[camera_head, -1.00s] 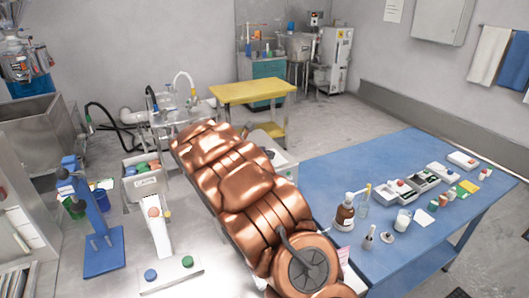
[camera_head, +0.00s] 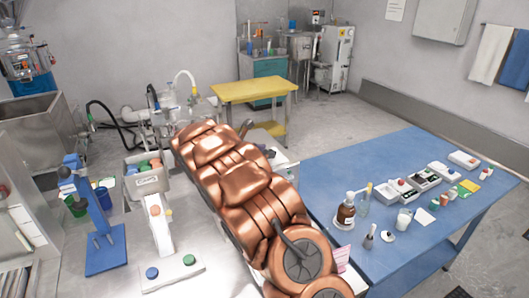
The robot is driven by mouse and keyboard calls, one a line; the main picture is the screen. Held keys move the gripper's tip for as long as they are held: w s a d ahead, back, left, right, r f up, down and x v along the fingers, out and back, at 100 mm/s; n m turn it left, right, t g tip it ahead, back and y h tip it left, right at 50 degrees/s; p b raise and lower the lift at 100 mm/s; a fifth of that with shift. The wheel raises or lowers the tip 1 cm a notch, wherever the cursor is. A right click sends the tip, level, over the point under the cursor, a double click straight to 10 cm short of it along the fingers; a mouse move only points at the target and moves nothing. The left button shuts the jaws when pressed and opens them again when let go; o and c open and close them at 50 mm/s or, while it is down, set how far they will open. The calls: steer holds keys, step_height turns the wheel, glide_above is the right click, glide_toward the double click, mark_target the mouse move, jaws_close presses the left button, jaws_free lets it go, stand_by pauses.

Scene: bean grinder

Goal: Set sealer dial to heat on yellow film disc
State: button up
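My copper arm crosses the middle of the view from the lower right to the upper left. My gripper is not clearly visible; the arm hides the far end and part of the bench behind it. A white device (camera_head: 159,230) stands on the left bench, with an orange-red knob on top and a small yellow piece beside it. Its base plate (camera_head: 173,274) carries a blue knob (camera_head: 152,273) and a green knob (camera_head: 189,260). I cannot tell for sure whether this is the sealer. No dial marking is readable, and I cannot identify a yellow film disc.
A blue stand (camera_head: 104,247) and a white bin of coloured items (camera_head: 148,181) are on the left bench. A blue table (camera_head: 400,170) at right holds a brown bottle (camera_head: 345,214), small trays and jars. A yellow table (camera_head: 252,90) stands behind. Floor between is open.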

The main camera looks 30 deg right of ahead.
steer(key=shift+o, duration=1.1)
steer(key=v, duration=1.2)
steer(key=shift+s, duration=0.15)
